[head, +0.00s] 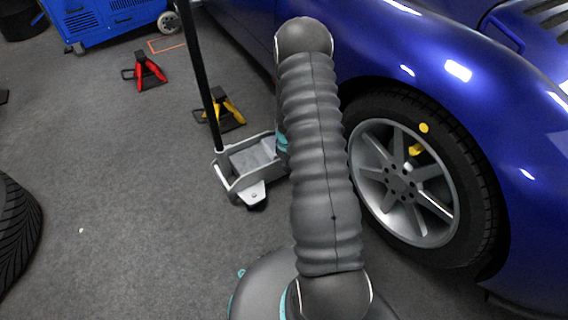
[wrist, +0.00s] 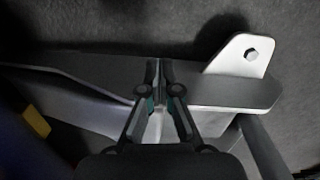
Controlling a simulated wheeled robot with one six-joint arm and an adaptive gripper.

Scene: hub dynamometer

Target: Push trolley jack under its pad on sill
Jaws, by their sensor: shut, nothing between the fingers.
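The grey trolley jack (head: 232,176) stands on the floor beside the blue car (head: 400,50), with its black handle (head: 200,75) rising up and left. Its front part runs behind my arm in the head view, so its saddle and the pad on the sill are hidden. In the wrist view the jack's frame (wrist: 240,92) spans the picture, with a bolted bracket (wrist: 236,58) at right. My gripper (wrist: 160,72) is shut and empty, its fingertips over the jack's near side plate. I cannot tell whether they touch it. The gripper is hidden in the head view.
A yellow axle stand (head: 225,108) stands just behind the jack, and a red one (head: 146,72) farther left. A loose tyre (head: 15,235) lies at the left edge. The car's wheel (head: 405,185) is right of my arm. The floor left of the jack is clear.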

